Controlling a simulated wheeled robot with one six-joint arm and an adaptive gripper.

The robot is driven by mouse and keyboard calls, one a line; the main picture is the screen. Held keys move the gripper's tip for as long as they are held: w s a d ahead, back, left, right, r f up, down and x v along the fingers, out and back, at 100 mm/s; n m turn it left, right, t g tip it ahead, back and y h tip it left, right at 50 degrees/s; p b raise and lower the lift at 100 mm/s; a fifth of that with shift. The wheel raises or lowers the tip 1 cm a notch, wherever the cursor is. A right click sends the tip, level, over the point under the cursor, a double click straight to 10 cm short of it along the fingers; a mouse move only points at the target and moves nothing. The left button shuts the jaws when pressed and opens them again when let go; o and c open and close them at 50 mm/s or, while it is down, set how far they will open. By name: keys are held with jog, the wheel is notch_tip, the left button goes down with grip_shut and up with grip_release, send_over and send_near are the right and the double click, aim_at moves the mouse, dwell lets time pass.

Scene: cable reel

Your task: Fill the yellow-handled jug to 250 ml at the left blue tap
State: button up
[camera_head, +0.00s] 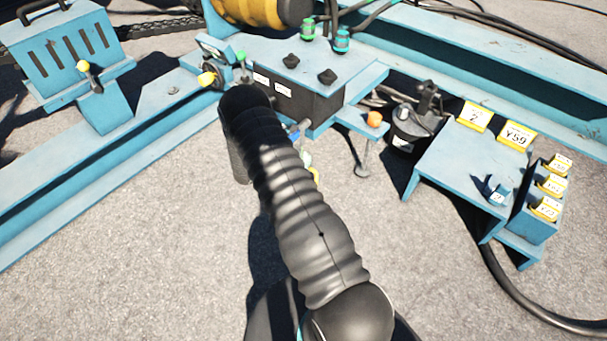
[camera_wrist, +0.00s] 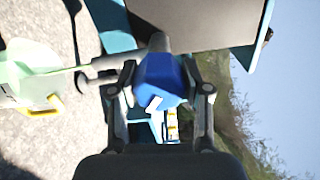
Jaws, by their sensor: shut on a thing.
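In the wrist view my gripper (camera_wrist: 158,88) is shut on the blue tap handle (camera_wrist: 160,76), which carries a white mark. The grey tap body and spout (camera_wrist: 104,76) lie just left of it. The jug (camera_wrist: 28,62), pale green and translucent, is at the left edge, on the spout's outlet side, with its yellow handle (camera_wrist: 52,106).
A dark box (camera_head: 300,98) with white labels stands behind the arm. An orange knob (camera_head: 374,119) is on a blue bracket to the right. A blue bench (camera_head: 450,165) with yellow tags stands further right, near a black pump-like device (camera_head: 415,125). Open gravel lies in front.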

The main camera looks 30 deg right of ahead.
jog(key=m+b, duration=0.1)
jog(key=m, duration=0.1)
jog(key=f+m+b, duration=0.1)
jog(key=m+b, duration=0.1)
jog(key=shift+s+m, duration=0.15)
jog(key=shift+m, duration=0.15)
jog(key=m+b, duration=0.4)
jog(key=shift+m, duration=0.4)
jog(key=o, duration=0.6)
jog(key=shift+r+m+b, duration=0.1)
jog(key=shift+m+b, duration=0.2)
jog(key=shift+m, duration=0.1)
jog(key=o, duration=1)
jog(key=shift+r, duration=0.3)
jog(key=p+v, duration=0.1)
jog(key=v, duration=0.4)
jog(key=shift+a, duration=0.45)
